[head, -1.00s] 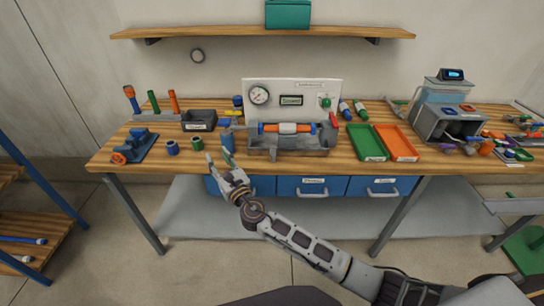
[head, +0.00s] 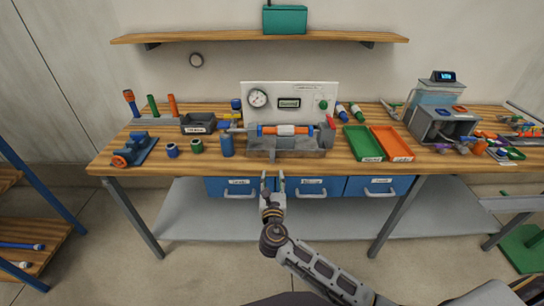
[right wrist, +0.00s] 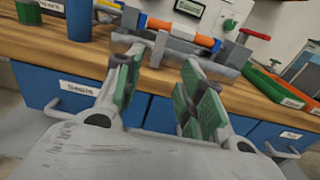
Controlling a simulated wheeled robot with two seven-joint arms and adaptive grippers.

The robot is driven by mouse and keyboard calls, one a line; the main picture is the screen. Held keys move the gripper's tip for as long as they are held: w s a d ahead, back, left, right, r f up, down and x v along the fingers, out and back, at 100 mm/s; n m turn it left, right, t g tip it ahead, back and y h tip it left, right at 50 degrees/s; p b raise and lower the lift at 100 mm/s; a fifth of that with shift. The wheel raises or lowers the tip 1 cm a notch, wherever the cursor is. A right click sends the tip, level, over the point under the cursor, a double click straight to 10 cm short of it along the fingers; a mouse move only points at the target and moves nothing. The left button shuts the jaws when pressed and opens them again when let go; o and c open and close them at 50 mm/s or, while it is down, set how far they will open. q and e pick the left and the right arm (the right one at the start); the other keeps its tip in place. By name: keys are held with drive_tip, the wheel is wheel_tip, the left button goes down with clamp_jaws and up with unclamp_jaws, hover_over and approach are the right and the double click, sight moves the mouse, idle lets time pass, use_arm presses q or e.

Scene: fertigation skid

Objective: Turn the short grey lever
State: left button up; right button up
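The skid (head: 258,153), a grey base with an orange, white and blue tube (head: 286,130) across it, stands at the bench's middle under a white gauge panel (head: 306,93). A short light grey piece (head: 237,130) sticks out at the tube's left end and may be the short grey lever; I cannot be sure. A red handle (head: 330,122) is at the right end. My right gripper (head: 273,182) is open and empty, in front of the bench edge, apart from the skid. Its green-padded fingers (right wrist: 163,95) point towards the skid in the right wrist view. My left gripper is not in view.
A blue cylinder (head: 227,147) stands left of the skid. Green (head: 352,138) and orange (head: 384,139) trays lie to its right. Blue drawers with handles (head: 312,187) sit below the bench top, close to my right gripper. A strip of wood before the skid is clear.

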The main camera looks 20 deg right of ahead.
sight(272, 155)
drive_tip(key=shift+x, duration=6.9)
clamp_jaws()
